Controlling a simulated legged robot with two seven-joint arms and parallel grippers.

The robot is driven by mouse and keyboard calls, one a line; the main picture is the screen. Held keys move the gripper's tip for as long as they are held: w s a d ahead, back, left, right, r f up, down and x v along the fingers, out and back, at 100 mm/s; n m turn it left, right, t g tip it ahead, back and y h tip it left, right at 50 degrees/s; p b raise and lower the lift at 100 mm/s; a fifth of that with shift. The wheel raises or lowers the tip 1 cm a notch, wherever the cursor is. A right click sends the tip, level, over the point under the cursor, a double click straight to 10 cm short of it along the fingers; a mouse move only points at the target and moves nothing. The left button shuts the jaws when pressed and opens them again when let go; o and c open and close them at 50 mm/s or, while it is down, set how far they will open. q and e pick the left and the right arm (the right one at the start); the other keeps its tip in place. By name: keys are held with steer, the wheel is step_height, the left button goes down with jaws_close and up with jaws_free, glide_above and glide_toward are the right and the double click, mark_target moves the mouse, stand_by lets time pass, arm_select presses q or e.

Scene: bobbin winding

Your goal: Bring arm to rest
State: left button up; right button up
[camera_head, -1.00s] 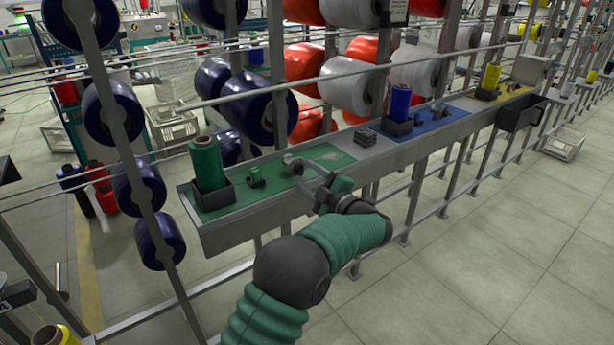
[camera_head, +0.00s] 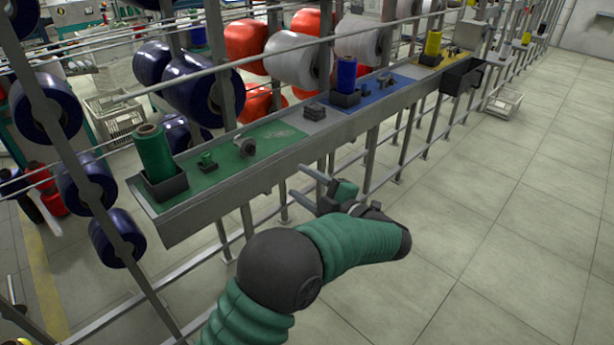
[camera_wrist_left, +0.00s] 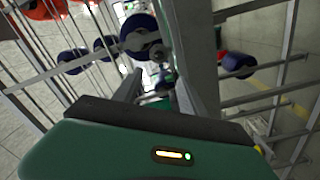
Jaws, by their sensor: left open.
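My left gripper (camera_head: 303,182) is open and empty in the head view. It hangs in front of the ledge (camera_head: 225,192), out over the aisle side. Its two fingers point left toward the ledge's front face. The left wrist view shows the two fingers apart (camera_wrist_left: 157,95) with nothing held between them. On the ledge's green section, a green thread spool (camera_head: 154,150) stands upright in a dark holder. A small green bobbin (camera_head: 206,159) and a small grey fitting (camera_head: 244,147) are beside it. My right gripper is not in view.
Blue (camera_head: 347,74) and yellow (camera_head: 432,45) spools stand farther along the ledge. A dark bin (camera_head: 462,77) hangs at its front. Metal posts and rails with large blue, white and red reels rise behind. The tiled floor (camera_head: 480,220) to the right is clear.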

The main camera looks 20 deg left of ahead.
arm_select(q)
steer(key=shift+w, duration=0.1)
steer(key=w+d+m+t+h, duration=0.3)
steer(key=w+m+t+h, duration=0.35)
steer(key=m, duration=0.25)
steer(key=s+d+f+m+g+h, duration=0.1)
steer(key=s+d+f+m+h, duration=0.45)
steer(key=f+m+h, duration=0.3)
steer(key=s+a+f+m+g+h, duration=0.1)
steer(key=s+f+m+g, duration=0.25)
steer(key=s, duration=0.55)
steer(key=s+a+f+m+g, duration=0.1)
steer(key=s+f+m+g, duration=0.15)
steer(key=s+f, duration=0.45)
steer(key=s+a+f+m+g+h, duration=0.15)
steer(key=s+g, duration=0.25)
steer(key=s, duration=0.8)
step_height(320, 180, up, 14)
steer(key=w+p, duration=0.1)
steer(key=p, duration=1.4)
steer(key=shift+r+y, duration=0.15)
steer(key=shift+y, duration=0.3)
